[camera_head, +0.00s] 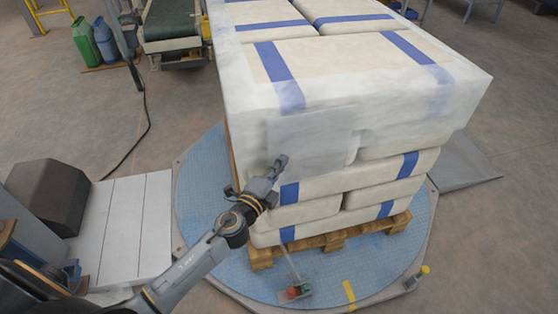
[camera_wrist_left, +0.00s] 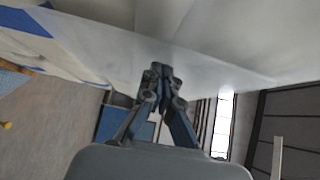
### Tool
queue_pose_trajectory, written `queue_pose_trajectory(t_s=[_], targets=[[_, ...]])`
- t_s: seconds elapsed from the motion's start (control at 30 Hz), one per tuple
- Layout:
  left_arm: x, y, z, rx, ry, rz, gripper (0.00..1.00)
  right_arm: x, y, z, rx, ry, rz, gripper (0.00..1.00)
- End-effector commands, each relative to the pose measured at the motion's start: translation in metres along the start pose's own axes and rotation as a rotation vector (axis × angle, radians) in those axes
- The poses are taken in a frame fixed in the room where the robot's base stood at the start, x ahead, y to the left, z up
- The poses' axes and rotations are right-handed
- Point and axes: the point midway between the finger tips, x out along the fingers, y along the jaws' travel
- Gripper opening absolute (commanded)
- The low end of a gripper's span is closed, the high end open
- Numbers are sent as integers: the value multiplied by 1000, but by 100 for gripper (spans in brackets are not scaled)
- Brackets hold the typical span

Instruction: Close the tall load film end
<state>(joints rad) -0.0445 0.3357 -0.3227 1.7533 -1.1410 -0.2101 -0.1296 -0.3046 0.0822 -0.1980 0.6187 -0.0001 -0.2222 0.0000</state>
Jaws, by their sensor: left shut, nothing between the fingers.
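A tall load of white sacks (camera_head: 385,182) with blue bands stands on a wooden pallet (camera_head: 335,240). Translucent film (camera_head: 405,100) covers the upper part of the load, and the lower sacks are bare. A loose-looking film end (camera_head: 305,143) hangs on the near face, at the left. My left gripper (camera_head: 280,163) is shut and empty, at the lower edge of this film end. In the left wrist view my left gripper (camera_wrist_left: 162,85) shows close under the film (camera_wrist_left: 190,65); I cannot tell whether it touches. My right gripper is not in view.
The pallet stands on a round blue turntable (camera_head: 205,225). A ramp (camera_head: 465,160) is at right, a conveyor (camera_head: 172,22) at the back left. A dark box (camera_head: 47,193) stands at left.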

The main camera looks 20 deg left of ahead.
Motion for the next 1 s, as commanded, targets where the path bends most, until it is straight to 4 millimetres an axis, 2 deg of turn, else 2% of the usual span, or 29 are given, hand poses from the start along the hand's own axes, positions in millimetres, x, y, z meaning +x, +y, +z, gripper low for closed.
queue_pose_trajectory(t_s=[0.17, 0.37, 0.6, 1.0], targets=[[0, 0, -1, 0, 0, 0, 0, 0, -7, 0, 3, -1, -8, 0], [0, 0, 1, 0, -1, 0, 0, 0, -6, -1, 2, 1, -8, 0], [14, 0, 18, 1, -4, -1, 0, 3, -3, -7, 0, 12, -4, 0], [16, -3, 20, 4, -9, -4, 0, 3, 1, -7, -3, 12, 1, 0]])
